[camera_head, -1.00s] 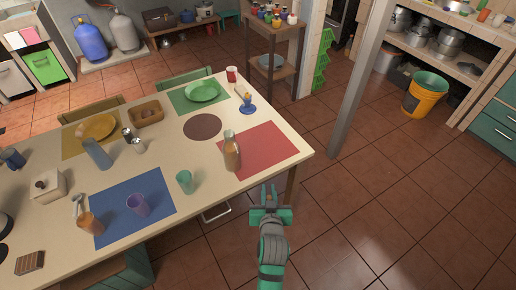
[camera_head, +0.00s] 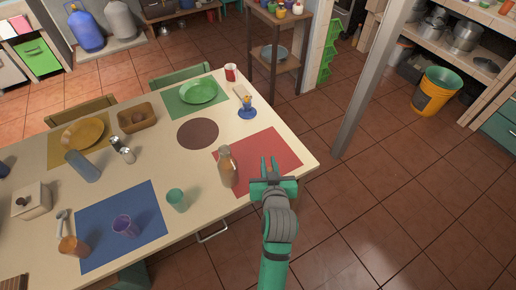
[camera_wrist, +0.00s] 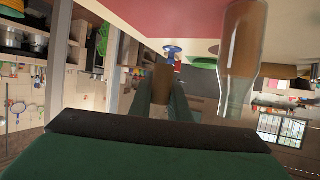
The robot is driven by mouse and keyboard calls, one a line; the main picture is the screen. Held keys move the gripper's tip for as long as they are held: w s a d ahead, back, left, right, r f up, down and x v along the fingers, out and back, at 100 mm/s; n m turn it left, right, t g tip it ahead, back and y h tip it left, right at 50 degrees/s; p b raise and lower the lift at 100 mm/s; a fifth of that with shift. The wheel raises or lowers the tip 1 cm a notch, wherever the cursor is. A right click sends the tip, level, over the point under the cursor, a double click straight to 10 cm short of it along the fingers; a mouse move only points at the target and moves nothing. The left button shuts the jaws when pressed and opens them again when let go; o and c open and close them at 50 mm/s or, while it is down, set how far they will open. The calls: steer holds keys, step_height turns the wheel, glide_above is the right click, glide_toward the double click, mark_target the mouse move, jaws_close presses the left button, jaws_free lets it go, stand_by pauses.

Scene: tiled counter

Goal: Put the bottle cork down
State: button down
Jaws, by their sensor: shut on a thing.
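My gripper (camera_head: 268,163) is over the red placemat (camera_head: 285,148), just right of the glass bottle (camera_head: 227,168). In the wrist view my gripper (camera_wrist: 163,88) is shut on a brown cork (camera_wrist: 163,74) between its fingertips. The cork is too small to make out clearly in the head view. The bottle stands upright on the table near the mat's left edge. It also shows in the wrist view (camera_wrist: 243,60), beside the cork and apart from it. The wrist view looks upside down, with the red mat (camera_wrist: 150,18) at its top.
The cream table (camera_head: 235,208) has free room in front of the bottle. A green cup (camera_head: 176,200) stands to the left. A blue item (camera_head: 247,108) stands behind the mat. The table's right edge is close to my arm, and a grey post (camera_head: 372,85) rises beyond it.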

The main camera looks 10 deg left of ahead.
steer(key=w+d+f, duration=0.1)
steer(key=w+f, duration=0.3)
steer(key=w, duration=0.5)
glide_above(276, 156)
steer(key=s, duration=0.1)
step_height(276, 156, down, 5)
steer(key=shift+w+f, duration=0.45)
steer(key=shift+f, duration=1.55)
steer(key=shift+f, duration=0.15)
steer(key=c, duration=1.7)
jaws_free()
steer(key=shift+o, duration=0.2)
